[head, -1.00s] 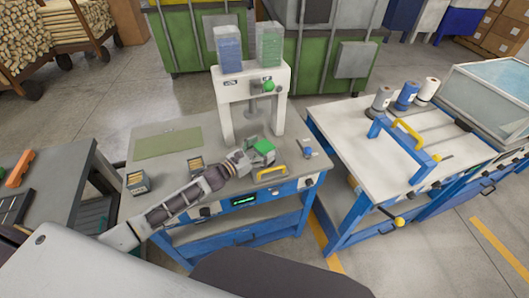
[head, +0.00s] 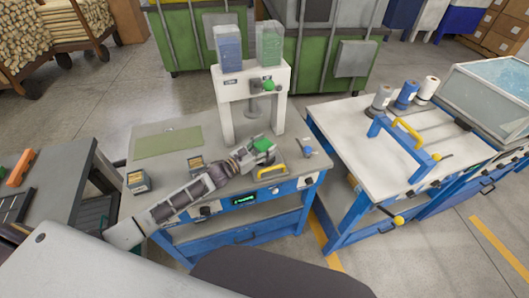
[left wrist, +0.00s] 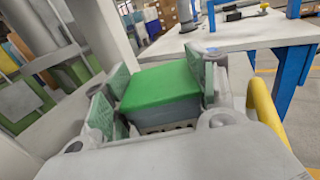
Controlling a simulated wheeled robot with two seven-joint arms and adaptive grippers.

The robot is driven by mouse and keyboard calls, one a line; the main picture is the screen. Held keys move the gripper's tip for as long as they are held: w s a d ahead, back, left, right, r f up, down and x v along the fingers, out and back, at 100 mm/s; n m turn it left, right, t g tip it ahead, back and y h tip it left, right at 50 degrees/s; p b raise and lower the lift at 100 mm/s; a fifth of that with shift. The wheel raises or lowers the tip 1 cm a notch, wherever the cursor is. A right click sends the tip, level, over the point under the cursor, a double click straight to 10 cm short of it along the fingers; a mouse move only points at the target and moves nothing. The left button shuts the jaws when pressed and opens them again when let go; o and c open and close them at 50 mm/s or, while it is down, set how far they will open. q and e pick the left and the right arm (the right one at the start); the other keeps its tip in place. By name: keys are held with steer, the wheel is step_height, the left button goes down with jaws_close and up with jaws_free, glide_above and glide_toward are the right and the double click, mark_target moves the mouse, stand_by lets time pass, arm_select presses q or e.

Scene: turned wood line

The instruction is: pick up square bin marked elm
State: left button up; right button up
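Two small square bins with pale labels stand on the bench in the head view. One is near the left front corner (head: 138,182), the other right of it (head: 196,164), just behind my left forearm. The labels are too small to read, so I cannot tell which says elm. My left gripper (head: 262,152) is right of both bins, low over the bench before the white press. In the left wrist view its green-padded fingers (left wrist: 160,92) stand wide apart around a green-topped block (left wrist: 168,86). I cannot tell whether they press on it. My right gripper is not in view.
The white press frame (head: 252,76) with two clear containers stands at the bench's back. A yellow handle (head: 270,172) is at its front edge. A green mat (head: 168,142) lies back left. Another blue-legged table (head: 375,160) stands to the right.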

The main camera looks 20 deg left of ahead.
mark_target(265, 145)
arm_select(q)
steer(key=c, duration=0.6)
steer(key=shift+r, duration=0.1)
steer(key=shift+r+b, duration=0.3)
steer(key=shift+r, duration=4.65)
